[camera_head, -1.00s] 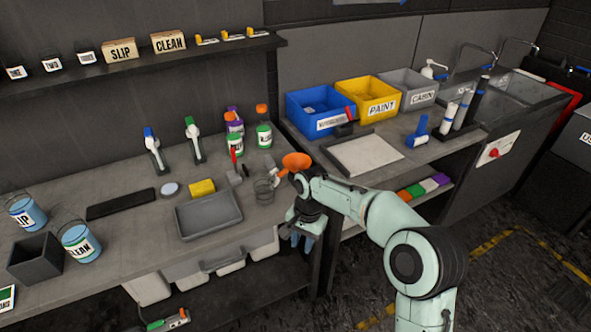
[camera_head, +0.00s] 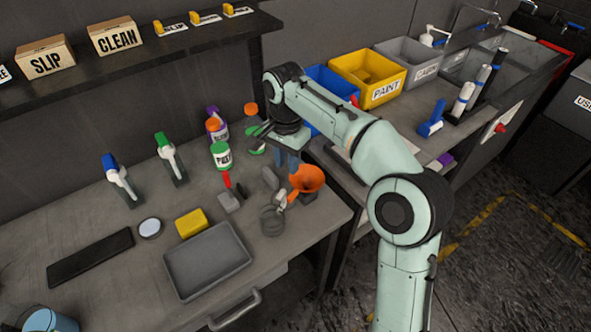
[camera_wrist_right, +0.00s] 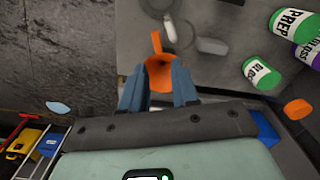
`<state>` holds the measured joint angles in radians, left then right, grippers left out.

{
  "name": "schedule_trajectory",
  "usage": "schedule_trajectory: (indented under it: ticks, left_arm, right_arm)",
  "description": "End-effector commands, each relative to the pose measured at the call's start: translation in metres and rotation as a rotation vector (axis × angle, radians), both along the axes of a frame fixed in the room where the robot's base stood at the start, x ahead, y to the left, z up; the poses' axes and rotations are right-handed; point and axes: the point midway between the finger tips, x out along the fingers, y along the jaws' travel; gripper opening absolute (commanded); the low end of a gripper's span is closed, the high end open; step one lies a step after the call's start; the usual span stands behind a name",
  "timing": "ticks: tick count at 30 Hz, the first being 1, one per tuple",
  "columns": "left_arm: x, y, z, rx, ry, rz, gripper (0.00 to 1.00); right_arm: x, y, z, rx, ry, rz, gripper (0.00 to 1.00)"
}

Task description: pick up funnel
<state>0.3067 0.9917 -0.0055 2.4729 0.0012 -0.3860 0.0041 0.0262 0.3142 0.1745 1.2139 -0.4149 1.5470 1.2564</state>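The orange funnel (camera_head: 308,178) is near the right front corner of the workbench (camera_head: 110,215), its wide mouth tilted up and its narrow end toward a dark round wire item (camera_head: 272,220). My right gripper (camera_head: 286,162) points down just behind and left of the funnel's mouth. In the right wrist view the funnel (camera_wrist_right: 157,45) shows between and beyond the two blue fingers (camera_wrist_right: 158,75). The fingers are apart; contact with the funnel cannot be told. My left gripper is out of view.
A red-handled tool (camera_head: 228,192), yellow sponge (camera_head: 191,223) and grey tray (camera_head: 208,262) lie left of the funnel. A yellow bin (camera_head: 368,78) stands behind my arm.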

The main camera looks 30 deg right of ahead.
Motion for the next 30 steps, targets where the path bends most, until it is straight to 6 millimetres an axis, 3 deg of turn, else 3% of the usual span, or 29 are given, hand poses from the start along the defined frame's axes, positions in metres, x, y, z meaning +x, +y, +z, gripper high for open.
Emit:
schedule_trajectory:
  ticks: [9,30]
  left_arm:
    - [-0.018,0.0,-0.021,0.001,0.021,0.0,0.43]
    - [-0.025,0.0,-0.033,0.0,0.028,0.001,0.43]
  right_arm:
    - [-0.002,-0.001,-0.062,-0.001,0.006,0.0,0.3]
    - [-0.003,0.0,-0.131,0.0,0.002,0.0,0.3]
